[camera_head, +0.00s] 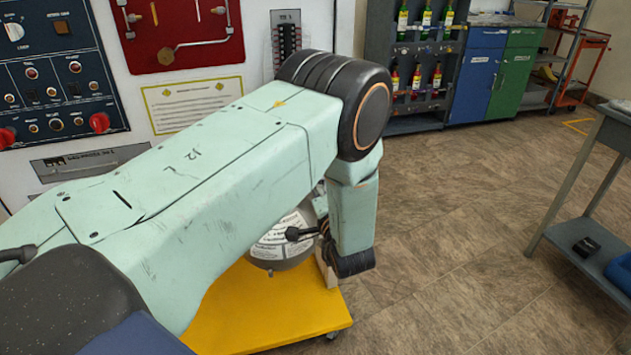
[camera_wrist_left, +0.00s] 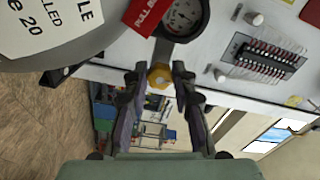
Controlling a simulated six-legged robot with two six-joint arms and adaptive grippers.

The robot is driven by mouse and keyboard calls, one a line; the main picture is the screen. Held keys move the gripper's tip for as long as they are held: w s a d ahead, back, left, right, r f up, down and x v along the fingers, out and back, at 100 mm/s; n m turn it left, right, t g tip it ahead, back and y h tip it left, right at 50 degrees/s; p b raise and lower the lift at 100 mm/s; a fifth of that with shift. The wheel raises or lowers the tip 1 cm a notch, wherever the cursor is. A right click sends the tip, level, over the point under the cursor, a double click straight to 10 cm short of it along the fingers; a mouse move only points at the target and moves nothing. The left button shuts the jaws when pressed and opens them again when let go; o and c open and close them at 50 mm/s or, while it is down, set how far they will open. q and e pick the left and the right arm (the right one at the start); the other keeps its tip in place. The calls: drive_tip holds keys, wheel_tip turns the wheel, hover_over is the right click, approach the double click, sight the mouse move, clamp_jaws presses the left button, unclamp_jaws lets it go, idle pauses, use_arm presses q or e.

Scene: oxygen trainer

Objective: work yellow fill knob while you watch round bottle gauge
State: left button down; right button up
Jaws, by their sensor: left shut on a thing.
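The yellow fill knob (camera_wrist_left: 159,75) sits between the fingertips of my left gripper (camera_wrist_left: 160,79) in the left wrist view. The gripper is shut on it. The round gauge (camera_wrist_left: 183,15) with a pale dial is just above the knob there, cut by the top edge; I cannot read its needle. The grey round bottle (camera_wrist_left: 80,40) with white labels fills the upper left. In the head view the bottle (camera_head: 283,255) stands behind my left arm, partly covered; the knob and gauge are hidden there. My right gripper is in neither view.
A red tag (camera_wrist_left: 146,14) hangs beside the gauge. The bottle stands over a yellow wheeled cart (camera_head: 265,305). A control panel (camera_head: 55,75) is at left. A grey side table (camera_head: 585,240) stands at right, with open floor between.

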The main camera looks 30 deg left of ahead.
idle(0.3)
use_arm(q)
drive_tip(key=c, duration=1.4)
unclamp_jaws()
drive_tip(key=shift+o, duration=0.2)
drive_tip(key=v, duration=0.7)
drive_tip(key=shift+s+d, duration=0.15)
